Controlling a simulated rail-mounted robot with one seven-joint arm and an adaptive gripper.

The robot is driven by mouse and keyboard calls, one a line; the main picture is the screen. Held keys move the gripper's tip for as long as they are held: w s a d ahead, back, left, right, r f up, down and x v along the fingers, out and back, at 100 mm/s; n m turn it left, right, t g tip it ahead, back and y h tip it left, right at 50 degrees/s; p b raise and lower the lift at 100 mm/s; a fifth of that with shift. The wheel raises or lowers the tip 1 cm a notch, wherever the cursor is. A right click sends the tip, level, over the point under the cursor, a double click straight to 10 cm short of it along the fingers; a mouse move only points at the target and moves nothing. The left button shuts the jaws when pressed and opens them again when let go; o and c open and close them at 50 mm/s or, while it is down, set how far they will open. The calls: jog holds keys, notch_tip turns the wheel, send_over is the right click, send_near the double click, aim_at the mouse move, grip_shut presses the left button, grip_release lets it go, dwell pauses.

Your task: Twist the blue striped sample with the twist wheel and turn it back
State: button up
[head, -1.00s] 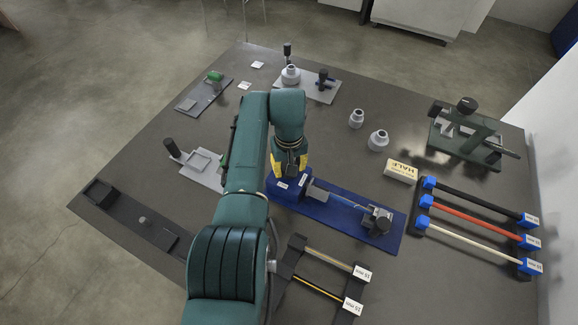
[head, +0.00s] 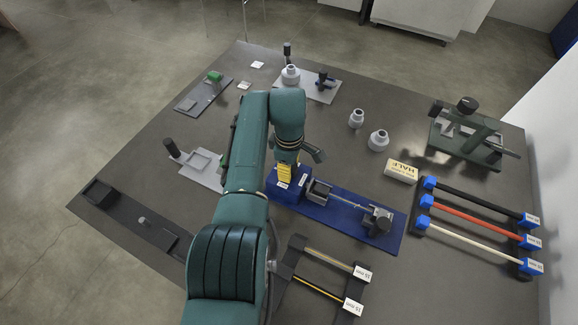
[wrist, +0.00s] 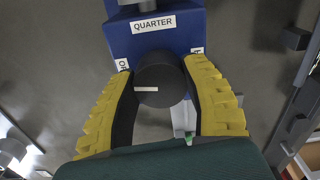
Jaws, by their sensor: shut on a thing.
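My gripper (wrist: 162,95) is shut on the dark round twist wheel (wrist: 160,82), with one yellow finger on each side. A white line on the wheel points left in the wrist view. The wheel sits on a blue block (wrist: 172,43) with a QUARTER label (wrist: 154,24) above the wheel; two side labels are partly hidden. In the head view, the gripper (head: 287,168) hides the wheel on the blue rig (head: 335,226). The thin, pale bluish sample (head: 347,203) spans from a grey holder (head: 318,191) to a grey clamp (head: 378,220). Its stripe is too small to read.
A rack at right holds black (head: 478,202), red (head: 475,220) and white (head: 472,238) samples. A lower rack (head: 290,262) holds thinner samples. A HALF block (head: 401,171) and a green fixture (head: 466,135) stand behind. Grey weights (head: 378,140) stand on the table.

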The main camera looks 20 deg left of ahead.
jog(key=shift+s+f+n, duration=0.1)
jog(key=shift+f+n, duration=0.15)
jog(key=shift+n, duration=0.55)
jog(key=o, duration=1.2)
jog(key=shift+r, duration=0.1)
jog(key=shift+r, duration=0.2)
jog(key=shift+r, duration=0.4)
notch_tip(320, 180, up, 11)
